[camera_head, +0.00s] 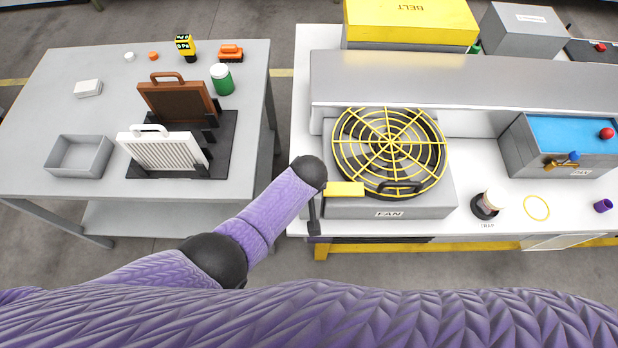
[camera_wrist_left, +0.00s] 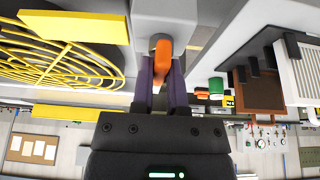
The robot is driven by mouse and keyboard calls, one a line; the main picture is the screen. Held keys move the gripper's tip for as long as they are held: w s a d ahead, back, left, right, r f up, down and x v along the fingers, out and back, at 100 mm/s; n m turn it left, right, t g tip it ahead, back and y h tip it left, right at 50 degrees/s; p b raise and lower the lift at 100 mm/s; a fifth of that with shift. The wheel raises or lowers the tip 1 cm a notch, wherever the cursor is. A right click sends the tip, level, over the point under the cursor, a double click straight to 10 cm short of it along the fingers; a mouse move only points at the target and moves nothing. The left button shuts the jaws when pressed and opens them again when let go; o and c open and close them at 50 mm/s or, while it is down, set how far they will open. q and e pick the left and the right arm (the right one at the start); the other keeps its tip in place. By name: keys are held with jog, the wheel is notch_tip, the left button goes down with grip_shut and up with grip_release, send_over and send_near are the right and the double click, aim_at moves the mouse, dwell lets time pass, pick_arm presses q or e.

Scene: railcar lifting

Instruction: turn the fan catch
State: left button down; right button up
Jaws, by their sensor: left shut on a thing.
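The fan (camera_head: 390,150) is a grey box with a round yellow wire guard and a dark handle, on the white bench in the head view. The guard (camera_wrist_left: 55,62) also shows upside down at the left of the left wrist view. My left gripper (camera_head: 314,228) is at the fan's left front corner. In the left wrist view its fingers (camera_wrist_left: 160,85) are shut on an orange catch (camera_wrist_left: 162,58) by the grey box side. A yellow bar (camera_head: 345,189) lies over the fan's left front corner; its mounting is unclear. My right gripper is not in view.
A grey table (camera_head: 75,120) at the left holds a brown panel (camera_head: 178,102), a white slatted panel (camera_head: 165,152) and an empty tray (camera_head: 79,155). A grey shelf (camera_head: 460,80) overhangs behind the fan. A blue-topped box (camera_head: 520,150) stands to its right.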

pick_arm(q)
jog(key=shift+w+r, duration=0.1)
dwell(0.5)
jog(key=c, duration=0.6)
grip_release()
jog(key=shift+c, duration=0.2)
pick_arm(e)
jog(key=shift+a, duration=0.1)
